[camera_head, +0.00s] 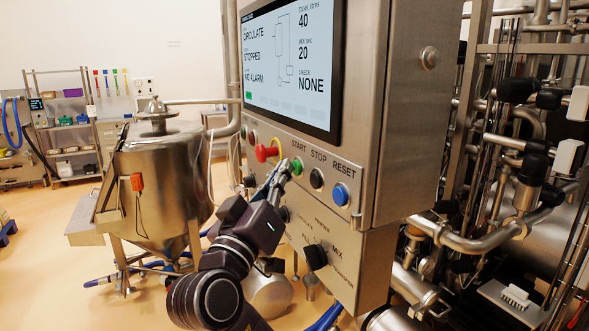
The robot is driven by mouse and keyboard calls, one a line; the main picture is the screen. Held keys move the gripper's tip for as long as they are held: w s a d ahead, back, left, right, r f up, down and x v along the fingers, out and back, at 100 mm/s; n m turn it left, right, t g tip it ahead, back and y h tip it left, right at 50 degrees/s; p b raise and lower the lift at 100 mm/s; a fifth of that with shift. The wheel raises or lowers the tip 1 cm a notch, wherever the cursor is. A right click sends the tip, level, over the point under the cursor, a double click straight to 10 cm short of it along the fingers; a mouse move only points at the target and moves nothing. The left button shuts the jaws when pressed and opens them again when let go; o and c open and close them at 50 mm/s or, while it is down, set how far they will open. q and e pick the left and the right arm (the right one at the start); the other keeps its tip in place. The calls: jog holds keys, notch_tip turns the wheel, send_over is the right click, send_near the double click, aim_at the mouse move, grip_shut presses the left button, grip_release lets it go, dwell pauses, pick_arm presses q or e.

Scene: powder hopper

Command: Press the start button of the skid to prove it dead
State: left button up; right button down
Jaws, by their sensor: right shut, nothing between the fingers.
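The skid's control panel (350,160) fills the middle of the head view. Its green START button (297,166) sits left of the black STOP button (317,179) and the blue RESET button (341,194). My right gripper (284,169) is shut and empty, coming up from below. Its fingertips are right beside the START button's left side; I cannot tell whether they touch it. The screen (290,65) reads CIRCULATE, STOPPED, NO ALARM, TANK 40, MIX 20 and CHECK NONE. My left gripper is out of view.
A red mushroom knob (265,153) sticks out just left of my fingers. A black selector knob (315,257) is on the lower panel. A steel hopper (160,180) with an orange item (136,182) stands left. Pipework (490,240) crowds the right. Open floor (40,270) lies far left.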

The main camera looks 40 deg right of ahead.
jog(key=shift+d, duration=0.2)
dwell(0.3)
jog(key=shift+a, duration=0.1)
dwell(0.3)
jog(key=shift+w+a+b, duration=0.1)
jog(key=shift+a+b, duration=0.3)
jog(key=shift+a, duration=0.25)
jog(key=a, duration=0.2)
jog(key=w+a+b, duration=0.1)
jog(key=a, duration=0.1)
jog(key=shift+w+a, duration=0.1)
jog(key=shift+a, duration=0.3)
dwell(0.6)
